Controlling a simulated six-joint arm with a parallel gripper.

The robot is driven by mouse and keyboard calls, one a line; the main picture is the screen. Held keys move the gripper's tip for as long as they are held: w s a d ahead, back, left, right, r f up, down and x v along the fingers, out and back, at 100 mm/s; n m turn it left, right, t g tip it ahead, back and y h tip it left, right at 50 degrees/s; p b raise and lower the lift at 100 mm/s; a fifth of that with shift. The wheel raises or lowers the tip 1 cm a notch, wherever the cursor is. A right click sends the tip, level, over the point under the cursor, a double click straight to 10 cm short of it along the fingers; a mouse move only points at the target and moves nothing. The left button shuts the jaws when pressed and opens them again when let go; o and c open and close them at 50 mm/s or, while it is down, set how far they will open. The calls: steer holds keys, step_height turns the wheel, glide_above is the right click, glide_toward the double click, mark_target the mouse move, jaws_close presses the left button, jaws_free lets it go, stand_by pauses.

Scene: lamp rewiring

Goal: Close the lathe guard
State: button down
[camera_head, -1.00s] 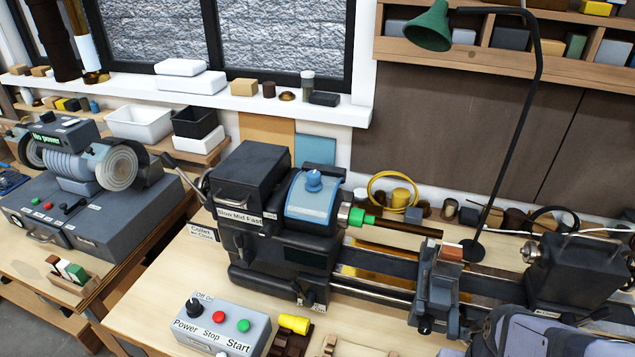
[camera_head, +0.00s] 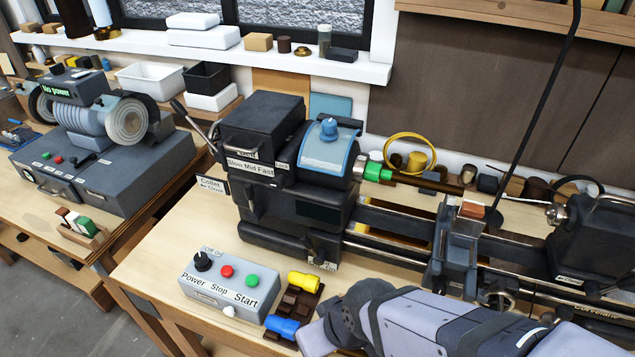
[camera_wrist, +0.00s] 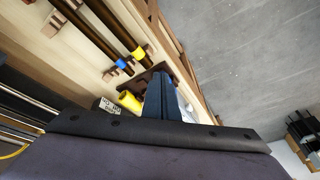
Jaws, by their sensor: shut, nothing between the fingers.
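The lathe guard (camera_head: 328,155) is a light blue curved cover with a darker blue knob (camera_head: 329,127) on top. It sits on the lathe's dark headstock, left of the green collet (camera_head: 374,171). I cannot tell how far closed it is. My arm reaches in from the lower right of the head view, in front of the lathe and well below the guard. In the wrist view my gripper (camera_wrist: 158,92) shows as dark blue fingers, shut and empty, near a yellow cylinder (camera_wrist: 128,100). The guard is not recognizable in the wrist view.
A control box (camera_head: 230,283) with Power, Stop and Start stands at the bench front. A brown rack (camera_head: 297,304) with yellow and blue pieces lies beside it. The lathe carriage (camera_head: 455,245) is right of the headstock. A thin lamp stem (camera_head: 535,100) rises behind the lathe.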

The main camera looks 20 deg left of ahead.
steer(key=w+a+r+n+t+y, duration=0.6)
steer(key=w+a+r, duration=0.45)
steer(key=r, duration=0.25)
steer(key=w+d+r+n+t, duration=0.1)
steer(key=w+r+n+t, duration=0.2)
steer(key=r, duration=0.3)
steer(key=w+d+r+n+t, duration=0.1)
steer(key=w+r+n+t, duration=0.2)
steer(key=r+n, duration=0.3)
steer(key=shift+r+t, duration=0.3)
steer(key=shift+t, duration=0.3)
steer(key=shift+w, duration=0.1)
